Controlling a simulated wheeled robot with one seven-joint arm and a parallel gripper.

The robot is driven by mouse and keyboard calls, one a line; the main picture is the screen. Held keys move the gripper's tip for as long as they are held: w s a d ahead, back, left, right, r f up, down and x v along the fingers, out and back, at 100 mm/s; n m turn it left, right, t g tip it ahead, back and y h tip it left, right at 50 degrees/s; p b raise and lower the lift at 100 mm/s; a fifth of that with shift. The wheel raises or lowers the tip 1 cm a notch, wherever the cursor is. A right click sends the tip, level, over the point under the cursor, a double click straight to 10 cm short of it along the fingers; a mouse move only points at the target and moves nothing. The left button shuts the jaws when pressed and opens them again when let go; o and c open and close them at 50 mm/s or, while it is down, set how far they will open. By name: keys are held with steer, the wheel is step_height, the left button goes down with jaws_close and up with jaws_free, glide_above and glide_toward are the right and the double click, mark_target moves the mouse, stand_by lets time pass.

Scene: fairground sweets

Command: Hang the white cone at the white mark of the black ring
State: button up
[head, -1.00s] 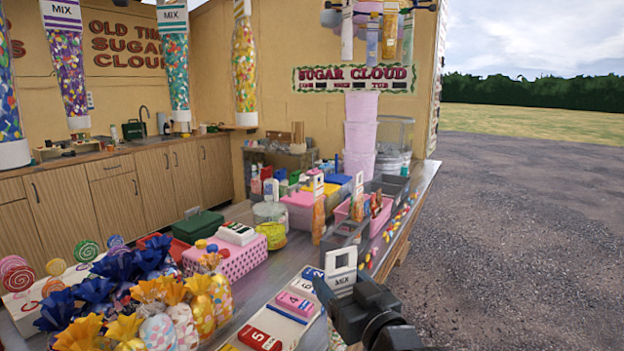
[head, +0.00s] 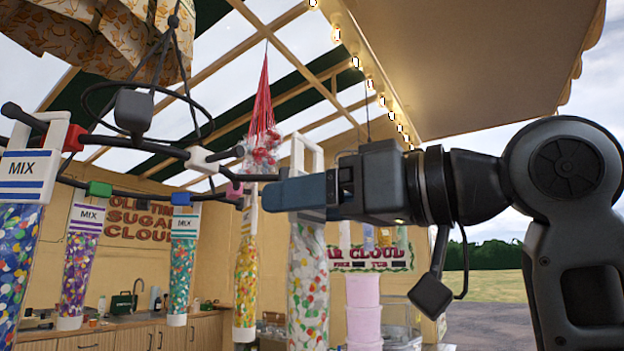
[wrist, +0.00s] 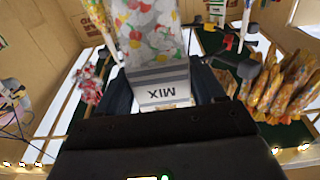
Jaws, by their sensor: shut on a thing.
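My gripper (head: 290,194) is shut on the white cone (head: 308,275), a long clear bag of mixed sweets with a white loop handle above the fingers. It hangs upright, right of the black ring (head: 130,152). In the wrist view, its white MIX label with grey stripes (wrist: 163,86) shows between the fingers (wrist: 165,100). The ring carries coloured marks.
Cones hang from the ring near the red mark (head: 72,138), green mark (head: 98,188), blue mark (head: 181,198) and pink mark (head: 234,190). A red net bag (head: 263,130) hangs behind my gripper. Pink tubs (head: 362,300) stand below.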

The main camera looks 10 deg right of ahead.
steer(key=s+r, duration=0.2)
steer(key=s, duration=0.2)
steer(key=b+x, duration=0.1)
steer(key=x, duration=0.6)
steer(key=shift+w+a+f, duration=0.2)
steer(key=shift+a, duration=0.05)
stand_by(0.4)
steer(key=shift+w+a+p, duration=0.15)
steer(key=shift+a+p, duration=0.05)
steer(key=shift+p, duration=0.15)
stand_by(1.3)
steer(key=shift+w+a, duration=0.35)
steer(key=shift+a, duration=0.1)
steer(key=shift+w+a, duration=0.1)
steer(key=shift+a, duration=0.05)
steer(key=shift+p+x, duration=0.35)
steer(key=shift+x, duration=0.45)
stand_by(0.4)
